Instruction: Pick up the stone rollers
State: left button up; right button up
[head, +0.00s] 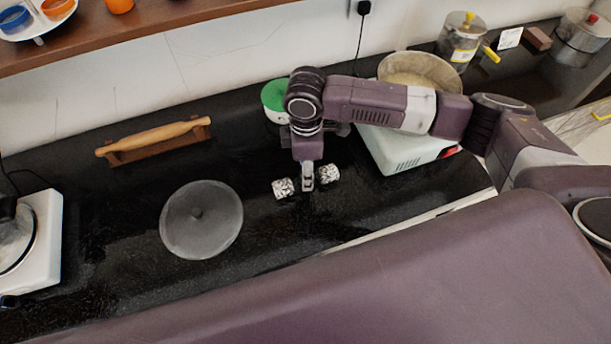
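Two white-and-black speckled stone rollers, the left one (283,188) and the right one (328,174), are at the middle of the black counter. A narrow grey piece (308,181) stands between them. My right gripper (308,163) points down from above, right at this grey piece and between the rollers. Its fingers are too small and too covered by the arm to show whether they are open or closed on the piece. I cannot tell whether the rollers touch the counter. My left gripper is not in view.
A round grey lid (201,220) lies left of the rollers. A rolling pin (155,136) rests on a wooden stand behind it. A green-topped container (274,97) and a white appliance (392,152) stand behind my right arm. A wooden shelf (150,27) overhangs the back.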

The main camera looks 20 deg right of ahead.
jog(key=shift+f, duration=1.25)
jog(key=c, duration=1.2)
grip_shut()
jog(key=shift+w+r, duration=0.1)
